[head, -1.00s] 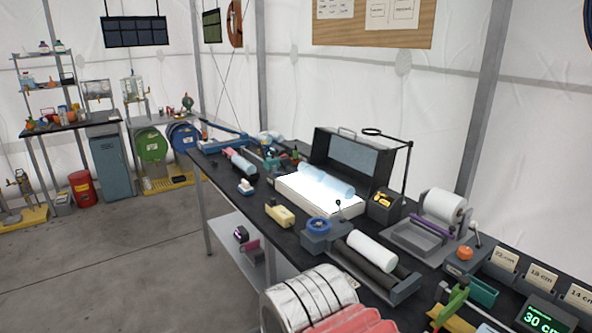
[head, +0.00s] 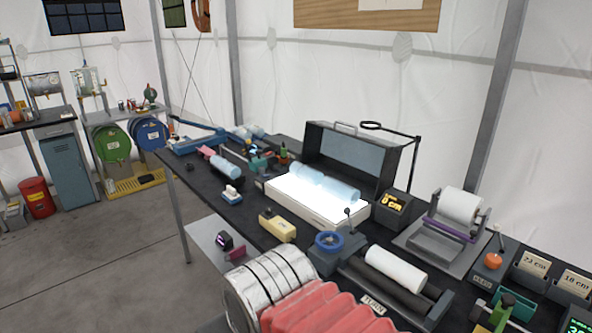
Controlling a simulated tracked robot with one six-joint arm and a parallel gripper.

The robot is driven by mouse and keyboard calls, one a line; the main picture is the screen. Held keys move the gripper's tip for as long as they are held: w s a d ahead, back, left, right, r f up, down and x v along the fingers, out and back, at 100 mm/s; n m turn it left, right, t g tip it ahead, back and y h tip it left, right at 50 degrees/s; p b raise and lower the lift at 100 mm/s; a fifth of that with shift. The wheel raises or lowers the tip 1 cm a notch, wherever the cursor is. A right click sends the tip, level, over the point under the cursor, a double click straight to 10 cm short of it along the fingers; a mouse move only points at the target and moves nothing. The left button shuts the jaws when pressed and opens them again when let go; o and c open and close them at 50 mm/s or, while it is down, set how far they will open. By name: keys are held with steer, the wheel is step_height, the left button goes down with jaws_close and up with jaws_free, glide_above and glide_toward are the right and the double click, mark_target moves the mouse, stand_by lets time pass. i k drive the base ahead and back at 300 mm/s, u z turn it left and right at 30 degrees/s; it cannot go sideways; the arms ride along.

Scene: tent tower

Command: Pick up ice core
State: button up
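Pale blue, translucent ice core pieces (head: 322,184) lie end to end on a white glowing light box (head: 312,211) in front of an open dark case. Another pale blue core piece (head: 227,167) lies farther left on the bench, with a pink part at its end. More pale blue pieces (head: 248,132) lie at the far end of the bench. A white cylinder (head: 395,269) rests on dark rollers at the front right; I cannot tell if it is ice. My gripper is out of view, so its hold and position are hidden.
The long dark bench is crowded. A tall ring stand (head: 417,168), a paper roll on a holder (head: 460,206), a yellow block (head: 277,227) and a blue ring tool (head: 329,241) stand near the light box. Open floor (head: 100,265) lies left.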

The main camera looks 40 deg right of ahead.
mark_target(306, 173)
steer(key=z, duration=0.2)
steer(key=i, duration=1.35)
steer(key=z, duration=0.2)
